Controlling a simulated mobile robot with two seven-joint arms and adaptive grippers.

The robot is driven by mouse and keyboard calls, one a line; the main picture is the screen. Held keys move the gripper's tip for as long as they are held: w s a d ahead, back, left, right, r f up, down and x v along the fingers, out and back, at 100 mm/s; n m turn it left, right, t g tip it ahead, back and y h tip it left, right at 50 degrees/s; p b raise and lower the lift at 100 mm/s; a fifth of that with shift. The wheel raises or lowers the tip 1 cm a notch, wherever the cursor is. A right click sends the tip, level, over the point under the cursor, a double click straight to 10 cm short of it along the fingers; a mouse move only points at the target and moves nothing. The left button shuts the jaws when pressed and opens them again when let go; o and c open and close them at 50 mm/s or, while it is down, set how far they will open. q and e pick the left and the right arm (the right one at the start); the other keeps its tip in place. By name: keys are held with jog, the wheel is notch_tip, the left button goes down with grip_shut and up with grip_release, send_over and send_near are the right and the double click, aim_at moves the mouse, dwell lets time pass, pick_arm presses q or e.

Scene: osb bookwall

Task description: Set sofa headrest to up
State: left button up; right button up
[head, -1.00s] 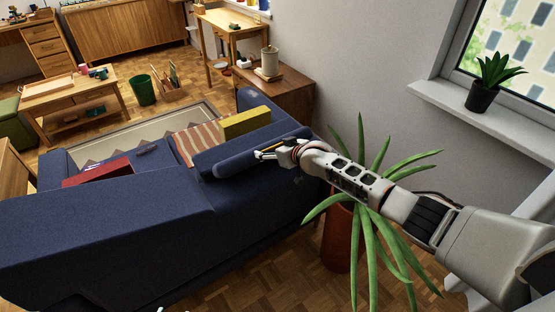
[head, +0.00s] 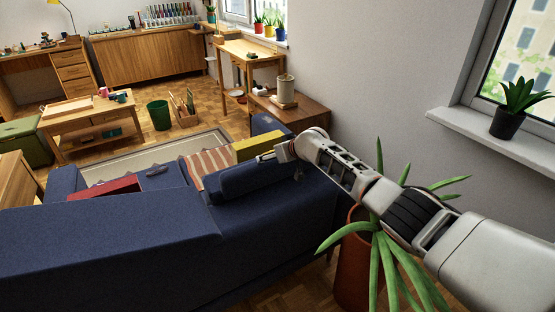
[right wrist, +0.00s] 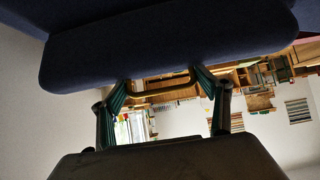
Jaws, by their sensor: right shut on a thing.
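The dark blue sofa (head: 100,240) is seen from behind in the head view. Its headrest (head: 245,178) is a padded blue section at the right end of the backrest; its angle is hard to judge. In the right wrist view the headrest (right wrist: 170,50) fills the upper part, with a brass-coloured bar handle (right wrist: 165,90) along its edge. My right gripper (head: 266,156) reaches across the headrest's far side. In the wrist view its fingers (right wrist: 163,92) are shut on the bar handle. My left gripper is not in view.
A potted plant (head: 360,262) with long leaves stands under my right arm. A yellow cushion (head: 258,147) and a striped cushion (head: 211,163) lie on the sofa. A wooden cabinet (head: 310,115) stands beyond it against the wall. A windowsill (head: 465,120) is at the right.

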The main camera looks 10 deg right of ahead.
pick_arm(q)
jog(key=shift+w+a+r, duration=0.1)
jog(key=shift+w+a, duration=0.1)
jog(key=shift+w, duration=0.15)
pick_arm(e)
jog(key=shift+w+a+r, duration=0.25)
jog(key=shift+w+r, duration=0.05)
jog(key=shift+r, duration=0.15)
jog(key=shift+w+a+r, duration=0.2)
jog(key=shift+w+r, duration=0.05)
jog(key=shift+r, duration=0.15)
jog(key=o, duration=1.3)
jog(key=shift+w, duration=0.1)
jog(key=shift+w+a+f, duration=0.1)
jog(key=shift+a+f, duration=0.05)
jog(key=shift+f, duration=0.3)
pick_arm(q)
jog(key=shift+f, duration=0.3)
pick_arm(e)
jog(key=shift+d+f, duration=0.2)
jog(key=shift+d, duration=0.05)
jog(key=shift+s+r, duration=0.1)
jog(key=shift+s, duration=0.15)
jog(key=shift+v, duration=5.85)
